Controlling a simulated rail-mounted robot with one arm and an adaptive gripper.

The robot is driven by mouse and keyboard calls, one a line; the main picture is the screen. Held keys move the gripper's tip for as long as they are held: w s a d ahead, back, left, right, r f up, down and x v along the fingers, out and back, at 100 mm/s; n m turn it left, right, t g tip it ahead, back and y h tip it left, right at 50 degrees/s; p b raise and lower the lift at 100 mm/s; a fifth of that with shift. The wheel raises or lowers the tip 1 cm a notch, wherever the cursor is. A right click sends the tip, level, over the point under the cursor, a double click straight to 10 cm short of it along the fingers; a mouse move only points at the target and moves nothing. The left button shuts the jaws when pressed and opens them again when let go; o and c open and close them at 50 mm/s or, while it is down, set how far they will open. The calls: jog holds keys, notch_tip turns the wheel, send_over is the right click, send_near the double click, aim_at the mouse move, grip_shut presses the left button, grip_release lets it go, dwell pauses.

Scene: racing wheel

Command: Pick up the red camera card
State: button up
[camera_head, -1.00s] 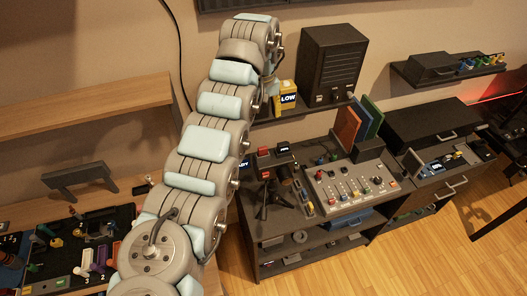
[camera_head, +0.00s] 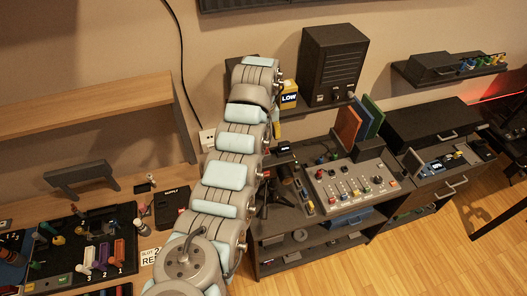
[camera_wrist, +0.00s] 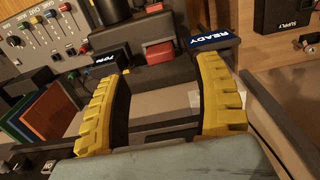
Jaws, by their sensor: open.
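In the wrist view my gripper (camera_wrist: 163,62) shows two yellow ribbed fingers, spread apart with nothing held. A small red block (camera_wrist: 158,52), which looks like the red camera card, shows beyond the gap between the fingertips. It sits beside a dark cylindrical part and between a blue READY label (camera_wrist: 211,38) and a dark label (camera_wrist: 104,62). I cannot tell how far the fingertips are from it. In the head view my arm hides the red block and most of the gripper.
A grey control panel (camera_head: 352,186) with knobs and sliders stands right of my arm. Orange, blue and green upright panels (camera_head: 366,122) stand behind it. A SUPPLY box (camera_head: 171,204) is left.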

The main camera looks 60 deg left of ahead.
jog(key=shift+d+f+p, duration=0.1)
jog(key=shift+f+p, duration=1.05)
jog(key=shift+f, duration=1.45)
jog(key=c, duration=0.9)
